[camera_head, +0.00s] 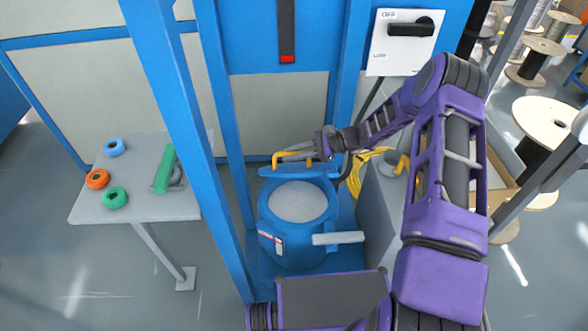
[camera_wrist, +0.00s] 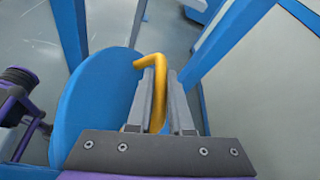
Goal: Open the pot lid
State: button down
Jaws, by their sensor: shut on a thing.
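My gripper (camera_head: 311,148) is above the back of the pot, shut on the yellow lid handle (camera_head: 281,156). In the wrist view, the yellow handle (camera_wrist: 155,95) runs between the two grey fingers of my gripper (camera_wrist: 161,95). The blue lid (camera_wrist: 98,100) is a tilted disc to the left of the fingers.
A grey side table (camera_head: 145,190) at the left holds several tape rolls and a green tool. A white switch panel (camera_head: 400,40) with a black knob is above right. Coiled yellow cable (camera_head: 363,165) lies right of the lid. Blue posts (camera_head: 185,130) flank the pot.

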jog(key=w+r+m+b, duration=0.1)
jog(key=w+r+b, duration=0.2)
jog(key=w, duration=0.4)
jog(key=shift+w, duration=0.25)
jog(key=c, duration=0.8)
grip_release()
jog(key=shift+c, duration=0.2)
jog(key=shift+d, duration=0.1)
jog(key=v, duration=1.7)
jog(key=shift+w+d+r+p, duration=0.15)
jog(key=shift+w+p, duration=0.15)
